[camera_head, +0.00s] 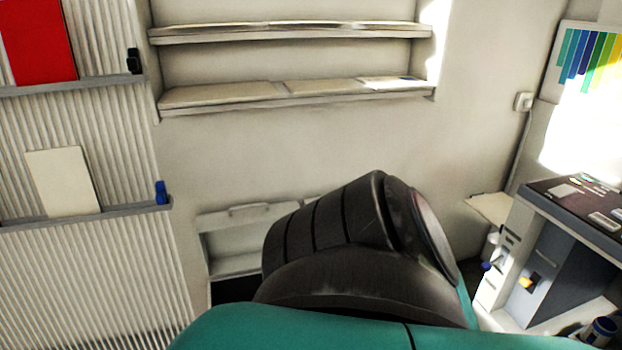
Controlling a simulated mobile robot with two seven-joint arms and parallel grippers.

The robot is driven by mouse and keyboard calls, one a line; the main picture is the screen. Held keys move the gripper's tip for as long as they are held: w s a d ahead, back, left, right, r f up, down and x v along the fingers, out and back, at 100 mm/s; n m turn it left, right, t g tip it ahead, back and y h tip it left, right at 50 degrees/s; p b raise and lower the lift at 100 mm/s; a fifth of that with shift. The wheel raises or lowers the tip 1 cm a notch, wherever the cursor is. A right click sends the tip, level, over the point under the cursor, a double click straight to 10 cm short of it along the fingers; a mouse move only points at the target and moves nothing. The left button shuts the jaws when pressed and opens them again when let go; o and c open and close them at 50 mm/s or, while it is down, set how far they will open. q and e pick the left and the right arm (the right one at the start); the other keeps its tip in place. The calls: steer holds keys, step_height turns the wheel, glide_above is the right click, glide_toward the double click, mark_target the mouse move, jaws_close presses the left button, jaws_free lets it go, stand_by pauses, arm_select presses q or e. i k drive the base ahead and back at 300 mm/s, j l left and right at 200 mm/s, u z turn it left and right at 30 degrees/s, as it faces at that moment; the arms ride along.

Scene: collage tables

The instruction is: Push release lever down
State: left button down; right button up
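I cannot clearly make out a release lever in the head view. A small yellow-orange part (527,281) sticks out from the front of a grey panel (549,268) at the right; it is too small to tell whether it is a lever. A black joint and teal shell of my own arm fill the lower middle and hide what is behind them. Neither of my grippers shows.
A dark-topped table (562,203) stands at the right, with small items on it. Ribbed panels with ledges (85,217) line the left, holding a white card (62,181) and a blue clip (161,192). Wall shelves (290,100) run across the back.

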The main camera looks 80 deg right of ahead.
mark_target(525, 281)
steer(key=l+z, duration=0.5)
steer(key=l, duration=0.35)
steer(key=l+z, duration=0.7)
steer(key=z, duration=0.15)
steer(key=l+z, duration=0.1)
steer(key=z, duration=0.8)
steer(key=i+z, duration=0.15)
steer(key=z, duration=0.3)
steer(key=l+z, duration=0.1)
steer(key=z, duration=0.35)
steer(key=i+z, duration=0.1)
steer(key=z, duration=0.85)
steer(key=i+j+z, duration=0.1)
steer(key=z, duration=0.35)
